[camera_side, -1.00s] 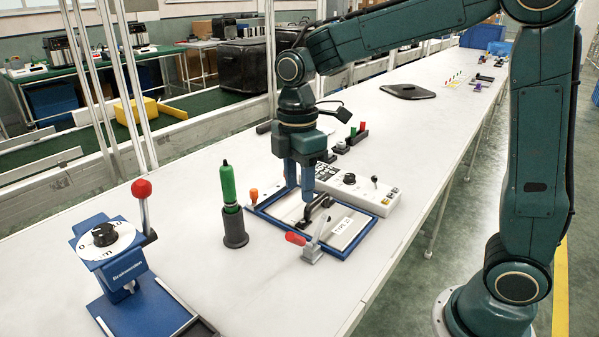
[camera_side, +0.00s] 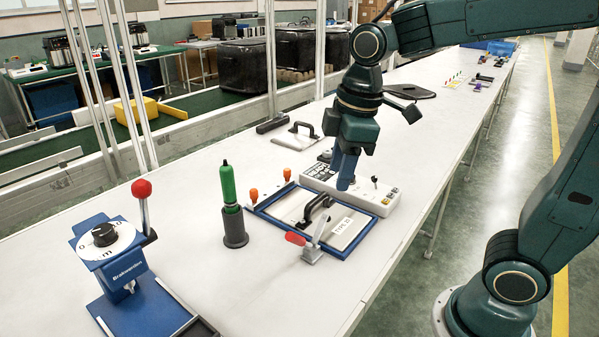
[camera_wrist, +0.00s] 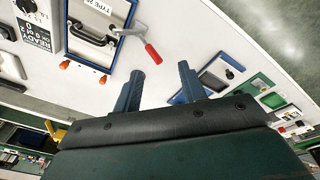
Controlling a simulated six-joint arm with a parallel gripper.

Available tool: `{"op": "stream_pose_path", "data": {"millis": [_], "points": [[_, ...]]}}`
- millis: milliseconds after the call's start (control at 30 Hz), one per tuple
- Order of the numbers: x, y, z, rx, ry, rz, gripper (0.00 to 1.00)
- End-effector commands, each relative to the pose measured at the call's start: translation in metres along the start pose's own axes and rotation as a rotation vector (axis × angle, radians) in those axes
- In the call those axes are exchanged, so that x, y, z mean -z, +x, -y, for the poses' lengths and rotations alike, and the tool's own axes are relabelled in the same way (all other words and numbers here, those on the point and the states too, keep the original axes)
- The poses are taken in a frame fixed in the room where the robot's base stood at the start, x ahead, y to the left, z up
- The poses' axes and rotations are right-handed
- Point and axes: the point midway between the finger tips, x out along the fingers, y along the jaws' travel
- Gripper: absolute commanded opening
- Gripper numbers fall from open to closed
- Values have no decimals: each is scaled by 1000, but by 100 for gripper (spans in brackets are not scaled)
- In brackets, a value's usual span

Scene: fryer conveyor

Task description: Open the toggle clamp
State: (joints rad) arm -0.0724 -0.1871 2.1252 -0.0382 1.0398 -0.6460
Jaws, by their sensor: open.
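The toggle clamp (camera_side: 313,252) sits at the front edge of the blue-framed panel (camera_side: 346,253) labelled TYPE 25. Its red handle (camera_side: 295,239) points left in the side view, low over the table, and a grey metal bar slants up from its base. In the wrist view the red handle (camera_wrist: 152,53) lies above the gap between my fingers, apart from them. My gripper (camera_side: 345,186) is open and empty. It hangs tilted behind the panel, over the white control box, away from the clamp. Its two fingers (camera_wrist: 160,88) also show spread in the wrist view.
A black handle (camera_side: 316,208) rises from the panel. Orange pegs (camera_side: 254,196) stand at its back left corner. A green bottle-like tool (camera_side: 228,186) stands in a dark holder to the left. The white control box (camera_side: 383,203) lies behind. Table in front of the clamp is clear.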

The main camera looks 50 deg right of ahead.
Motion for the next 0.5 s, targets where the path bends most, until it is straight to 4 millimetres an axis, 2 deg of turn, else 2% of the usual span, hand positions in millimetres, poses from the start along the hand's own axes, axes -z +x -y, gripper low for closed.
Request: {"op": "stream_pose_path", "data": {"millis": [500], "points": [[-34, -17, 18, -67, 236, -85, 41]]}}
